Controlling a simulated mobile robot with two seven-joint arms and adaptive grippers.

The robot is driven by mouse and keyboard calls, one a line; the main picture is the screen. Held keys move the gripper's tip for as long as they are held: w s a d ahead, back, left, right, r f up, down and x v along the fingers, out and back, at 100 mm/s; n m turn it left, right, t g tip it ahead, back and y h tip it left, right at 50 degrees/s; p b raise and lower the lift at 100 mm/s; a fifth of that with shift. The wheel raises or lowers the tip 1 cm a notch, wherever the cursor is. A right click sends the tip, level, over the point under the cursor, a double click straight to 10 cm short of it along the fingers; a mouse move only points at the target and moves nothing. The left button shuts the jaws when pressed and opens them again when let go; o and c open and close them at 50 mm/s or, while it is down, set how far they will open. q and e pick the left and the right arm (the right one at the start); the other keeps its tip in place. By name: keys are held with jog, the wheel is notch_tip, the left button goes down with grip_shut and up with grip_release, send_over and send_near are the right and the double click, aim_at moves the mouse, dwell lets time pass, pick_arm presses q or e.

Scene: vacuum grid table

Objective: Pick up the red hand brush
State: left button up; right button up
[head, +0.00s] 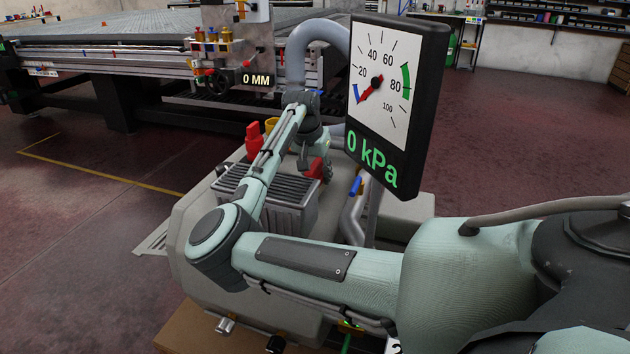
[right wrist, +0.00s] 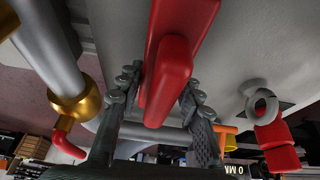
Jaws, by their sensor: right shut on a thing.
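The red hand brush (head: 317,168) is at my right gripper (head: 326,174), above the grey pump housing beside the dark ribbed box. In the right wrist view, a long red part of the brush (right wrist: 174,65) runs between the two dark fingers of my right gripper (right wrist: 160,98), which are shut on it. The fingers cover part of its sides, and no bristles show. I cannot tell whether the brush still touches the surface behind it. My left gripper is not in view.
A ribbed grey box (head: 285,205) stands close left of the gripper. A red object (head: 254,138) and a yellow cup (head: 271,124) are behind it. The gauge panel (head: 397,95), a blue-handled valve (head: 355,186) and a grey hose (head: 300,50) crowd the right and back.

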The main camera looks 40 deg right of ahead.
aim_at(315, 159)
jog(key=shift+r, duration=0.45)
jog(key=r, duration=0.3)
jog(key=shift+w+a+r, duration=0.1)
jog(key=shift+w+r, duration=0.2)
jog(key=shift+r, duration=0.05)
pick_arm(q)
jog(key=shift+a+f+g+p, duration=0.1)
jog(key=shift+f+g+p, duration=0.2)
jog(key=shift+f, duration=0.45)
pick_arm(e)
jog(key=w+a+r, duration=0.4)
jog(key=w+r, duration=0.2)
jog(key=w, duration=0.4)
jog(key=shift+a+r, duration=0.2)
jog(key=shift+a, duration=0.05)
